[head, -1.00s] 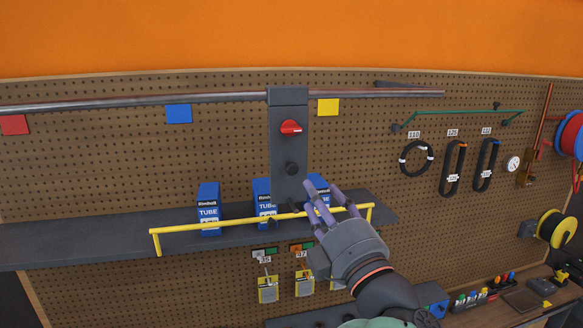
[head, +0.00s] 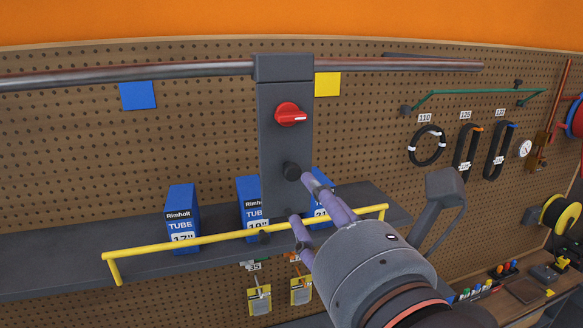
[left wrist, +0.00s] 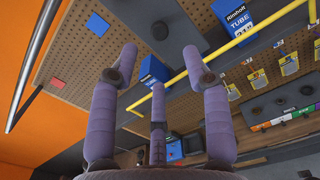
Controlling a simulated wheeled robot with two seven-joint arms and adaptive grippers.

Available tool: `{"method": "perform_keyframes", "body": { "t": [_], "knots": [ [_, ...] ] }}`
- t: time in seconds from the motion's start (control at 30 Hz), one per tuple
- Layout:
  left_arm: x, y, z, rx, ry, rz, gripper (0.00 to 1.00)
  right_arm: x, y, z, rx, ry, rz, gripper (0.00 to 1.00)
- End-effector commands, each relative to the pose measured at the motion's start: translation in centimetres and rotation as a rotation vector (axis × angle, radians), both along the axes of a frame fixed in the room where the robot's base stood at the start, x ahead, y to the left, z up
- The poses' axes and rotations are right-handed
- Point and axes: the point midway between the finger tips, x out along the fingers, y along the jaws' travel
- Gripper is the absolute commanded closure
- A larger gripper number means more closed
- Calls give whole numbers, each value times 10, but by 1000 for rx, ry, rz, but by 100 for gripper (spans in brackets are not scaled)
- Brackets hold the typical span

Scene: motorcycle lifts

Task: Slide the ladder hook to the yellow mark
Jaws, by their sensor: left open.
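The yellow mark (head: 328,84) is a square on the pegboard close to the plate's upper right edge. My right gripper is out of view.
A yellow bar (head: 200,241) runs along the shelf (head: 60,256) front, below the plate's end. Blue tube boxes (head: 182,215) stand behind it. A blue mark (head: 138,95) sits to the left. Belts and a green rail (head: 480,91) hang at right.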

Motion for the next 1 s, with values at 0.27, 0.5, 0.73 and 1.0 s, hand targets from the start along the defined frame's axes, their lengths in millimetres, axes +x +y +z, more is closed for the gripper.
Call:
{"method": "perform_keyframes", "body": {
  "t": [0.27,0.5,0.73,1.0],
  "knots": [
    [45,16,3,3,2,5,52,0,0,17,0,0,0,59],
    [79,27,2,4,0,4,52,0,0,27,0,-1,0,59],
    [93,31,1,3,1,1,52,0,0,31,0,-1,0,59],
    [94,31,0,3,0,1,52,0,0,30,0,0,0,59]
  ]
}}
